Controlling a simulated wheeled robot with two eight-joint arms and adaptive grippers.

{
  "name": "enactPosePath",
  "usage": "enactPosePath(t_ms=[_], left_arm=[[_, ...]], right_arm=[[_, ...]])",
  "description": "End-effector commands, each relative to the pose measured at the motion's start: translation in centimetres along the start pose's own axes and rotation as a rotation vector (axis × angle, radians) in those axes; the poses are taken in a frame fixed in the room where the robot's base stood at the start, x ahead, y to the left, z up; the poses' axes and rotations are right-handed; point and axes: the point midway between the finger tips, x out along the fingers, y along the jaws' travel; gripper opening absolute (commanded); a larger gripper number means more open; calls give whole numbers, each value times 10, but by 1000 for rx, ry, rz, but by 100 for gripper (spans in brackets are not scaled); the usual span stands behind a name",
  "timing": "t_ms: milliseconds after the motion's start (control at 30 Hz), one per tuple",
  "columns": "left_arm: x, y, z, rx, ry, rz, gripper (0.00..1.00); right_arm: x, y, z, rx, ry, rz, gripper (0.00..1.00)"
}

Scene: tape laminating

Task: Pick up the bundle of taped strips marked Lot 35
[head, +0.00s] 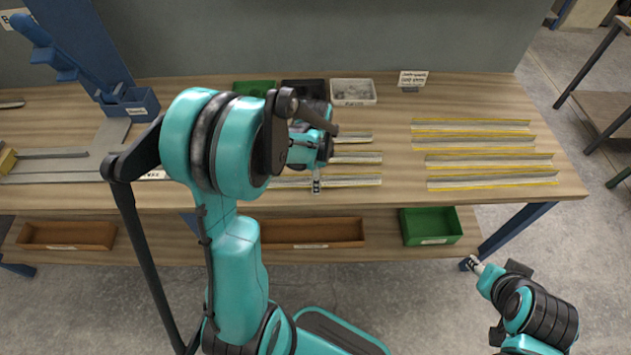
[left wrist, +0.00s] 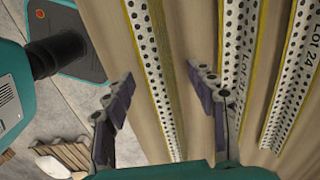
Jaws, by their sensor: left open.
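Long perforated metal strips with yellow tape edges lie on the bench. In the left wrist view one bundle (left wrist: 150,70) passes between the fingers of my open left gripper (left wrist: 160,74), with no label readable on it. A second bundle (left wrist: 232,50) bears a "Lot" label whose number I cannot read, partly behind the right finger. A third bundle (left wrist: 295,75) reads Lot 24. No Lot 35 mark is legible. In the head view my left gripper (head: 316,186) is over the middle strips (head: 350,181), partly hidden by my arm. My right gripper (head: 474,265) is off the bench's front; its jaws are unclear.
Several more taped strips (head: 480,155) lie on the right of the bench (head: 395,190). A green bin (head: 254,88), a black bin (head: 303,86) and a white bin (head: 353,92) stand at the back, beside a small sign (head: 412,79). A blue fixture (head: 130,104) stands left.

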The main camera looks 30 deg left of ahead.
Motion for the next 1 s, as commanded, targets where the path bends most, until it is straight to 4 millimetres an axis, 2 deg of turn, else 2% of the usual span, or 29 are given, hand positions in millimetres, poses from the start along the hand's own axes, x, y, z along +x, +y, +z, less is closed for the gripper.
enactPosePath(t_ms=[67, 300, 667, 867, 967, 1000], left_arm=[[-1, 0, 0, 0, 0, 0, 57], [-1, 0, 0, 0, 0, 0, 0], [-5, 0, 0, 0, 0, 0, 0], [-27, 0, 0, 0, 0, 0, 0], [-49, 1, 0, 0, 0, 0, 0], [-52, 10, -5, 4, 0, 0, 0]], right_arm=[[-1, 0, -1, 0, 0, 0, 40], [-1, 0, -1, 0, 0, 0, 40], [-2, 0, -2, 0, 0, 0, 40], [-11, 0, -8, 0, 0, 0, 40], [-18, 0, -13, 0, 0, 0, 40], [-20, 0, -14, 0, 0, 0, 40]])
